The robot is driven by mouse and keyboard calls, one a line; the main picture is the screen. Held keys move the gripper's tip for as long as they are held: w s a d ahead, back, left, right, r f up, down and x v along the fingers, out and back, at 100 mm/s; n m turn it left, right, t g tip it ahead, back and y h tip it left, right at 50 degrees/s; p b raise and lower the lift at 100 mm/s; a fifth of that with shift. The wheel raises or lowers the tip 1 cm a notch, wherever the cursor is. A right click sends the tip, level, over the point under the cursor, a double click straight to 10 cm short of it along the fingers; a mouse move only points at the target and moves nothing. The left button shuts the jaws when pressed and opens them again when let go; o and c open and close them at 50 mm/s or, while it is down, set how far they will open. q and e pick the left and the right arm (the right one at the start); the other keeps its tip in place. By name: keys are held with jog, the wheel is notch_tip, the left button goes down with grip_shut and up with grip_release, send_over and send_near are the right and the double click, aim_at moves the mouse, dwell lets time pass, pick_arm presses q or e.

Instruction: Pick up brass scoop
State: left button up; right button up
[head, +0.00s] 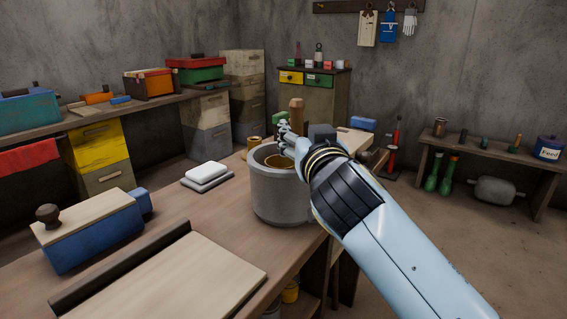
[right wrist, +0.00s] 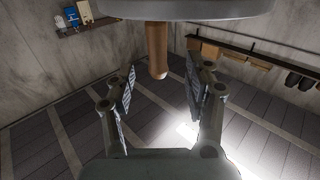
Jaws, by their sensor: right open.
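A wooden handle (head: 297,112) stands upright out of a grey pot (head: 283,197) on the workbench; I take it for the brass scoop's handle. Something brass-coloured (head: 280,162) shows inside the pot's rim, and I cannot tell if it is the scoop's bowl. My right gripper (head: 290,140) is over the pot's rim, beside the handle. In the right wrist view, which is upside down, the gripper (right wrist: 161,68) is open. The handle (right wrist: 157,50) shows in the gap between its fingertips, apart from both pads. My left gripper is not in view.
A white block (head: 206,172) on a grey slab lies left of the pot. A blue box with a wooden lid (head: 85,225) and a pale board (head: 165,278) lie on the bench's near left. A small brass cup (head: 253,143) is behind the pot. Bare wood lies between.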

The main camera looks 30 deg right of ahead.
aim_at(298, 124)
jog(key=x, duration=0.7)
jog(key=shift+w+d+f+p, duration=0.1)
jog(key=shift+d+p, duration=0.15)
jog(key=shift+p, duration=0.1)
jog(key=shift+c, duration=0.2)
grip_shut()
